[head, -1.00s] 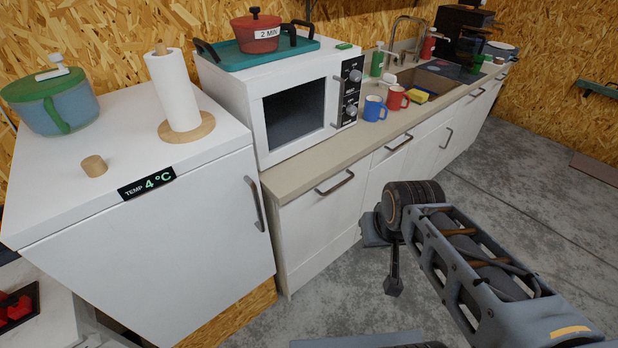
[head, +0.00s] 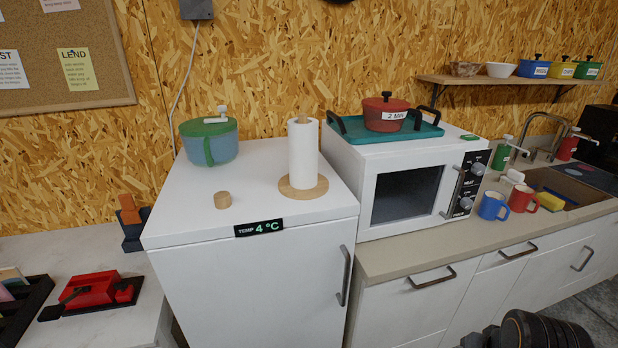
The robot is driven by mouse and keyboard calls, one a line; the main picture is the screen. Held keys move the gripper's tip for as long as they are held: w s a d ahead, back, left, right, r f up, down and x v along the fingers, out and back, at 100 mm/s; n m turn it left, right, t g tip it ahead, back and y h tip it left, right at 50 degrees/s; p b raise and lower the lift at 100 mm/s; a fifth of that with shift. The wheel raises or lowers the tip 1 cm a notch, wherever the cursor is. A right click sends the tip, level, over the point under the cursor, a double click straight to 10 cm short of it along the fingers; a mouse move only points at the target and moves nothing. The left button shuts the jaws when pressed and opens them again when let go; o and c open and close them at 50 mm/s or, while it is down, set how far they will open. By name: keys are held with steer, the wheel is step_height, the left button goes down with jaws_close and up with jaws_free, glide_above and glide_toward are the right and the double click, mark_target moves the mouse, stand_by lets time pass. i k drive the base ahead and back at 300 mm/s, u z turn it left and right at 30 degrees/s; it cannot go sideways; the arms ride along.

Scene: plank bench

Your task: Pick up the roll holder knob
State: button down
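A short wooden cylinder, the roll holder knob (head: 222,200), stands alone on the white fridge top near its front edge. The paper roll holder (head: 303,187) stands to its right, with a round wooden base and a white paper roll around its post. The post's bare wooden end shows above the roll. My gripper is out of view; only a dark part of my arm shows at the bottom right, well away from the knob.
A blue salad spinner (head: 209,145) with a green lid stands behind the knob. The microwave (head: 405,185) is to the right, carrying a teal tray (head: 350,133) and a red pot (head: 386,112). The fridge top (head: 180,222) around the knob is clear.

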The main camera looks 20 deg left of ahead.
mark_target(222, 199)
steer(key=u, duration=1.55)
steer(key=k, duration=0.35)
steer(key=u, duration=1.1)
steer(key=i, duration=0.7)
